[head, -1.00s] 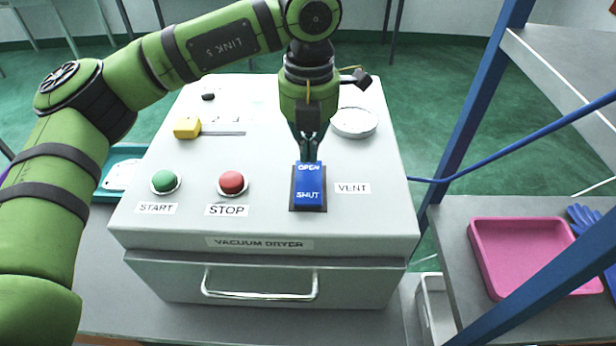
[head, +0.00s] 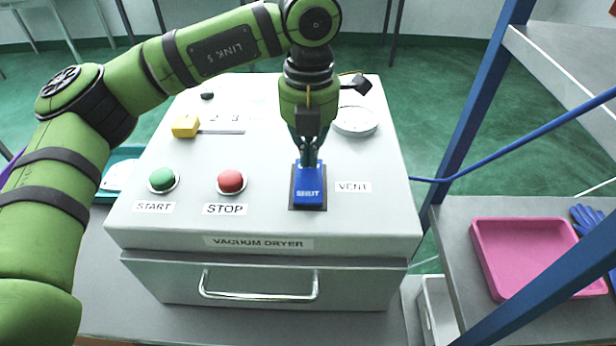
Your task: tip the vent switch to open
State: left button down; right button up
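The vent switch (head: 309,197) is a blue rocker in a dark frame on the top panel of the vacuum dryer (head: 270,222), left of the VENT label (head: 353,187). My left gripper (head: 309,163) points down at the far end of the rocker with its fingers together and seems to touch it. The word SHUT shows on the near end, which looks raised. The word OPEN is not visible at the far end, where the fingertips are. My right gripper is not in view.
A green START button (head: 162,179), a red STOP button (head: 231,181) and a yellow slider knob (head: 185,126) are left of the switch. A round white dish-like part (head: 354,121) is behind it. A pink tray (head: 530,258) and blue posts stand at the right.

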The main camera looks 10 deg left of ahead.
pick_arm(q)
jog(key=shift+f+b, duration=0.5)
jog(key=shift+f, duration=0.1)
jog(key=shift+r, duration=0.1)
jog(key=shift+r+p, duration=2.05)
jog(key=shift+r, duration=1.45)
